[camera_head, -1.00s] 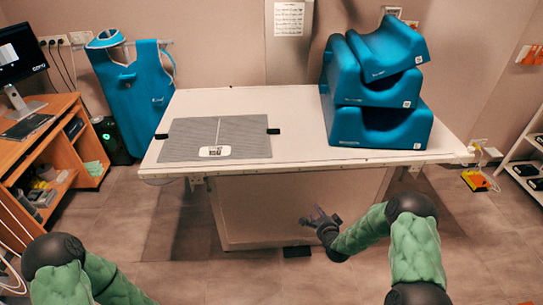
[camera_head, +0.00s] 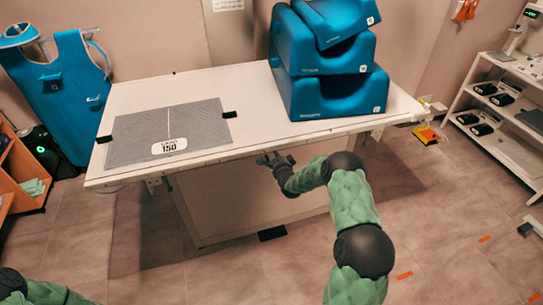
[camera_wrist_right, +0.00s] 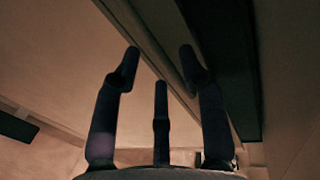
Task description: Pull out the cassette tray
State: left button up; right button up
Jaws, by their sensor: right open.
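I cannot clearly make out a cassette tray in either view. The white table (camera_head: 130,98) has a grey panel (camera_head: 195,122) on top with a white "150" label and black tabs at its sides. My right gripper (camera_head: 268,159) is open and empty, just below the table's front edge. In the right wrist view its three spread fingers (camera_wrist_right: 160,62) point up toward a pale surface and a long edge beside a dark strip. I cannot tell whether they touch anything. My left arm shows at the lower left, but its gripper is out of view.
Blue foam blocks (camera_head: 330,90) are stacked on the table's right side. A blue apron (camera_head: 70,90) hangs at the left. A white shelf unit (camera_head: 500,125) stands at the right. A yellow-orange item (camera_head: 426,135) is beside the table. The floor in front is open.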

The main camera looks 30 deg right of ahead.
jog(key=shift+x, duration=0.85)
grip_shut()
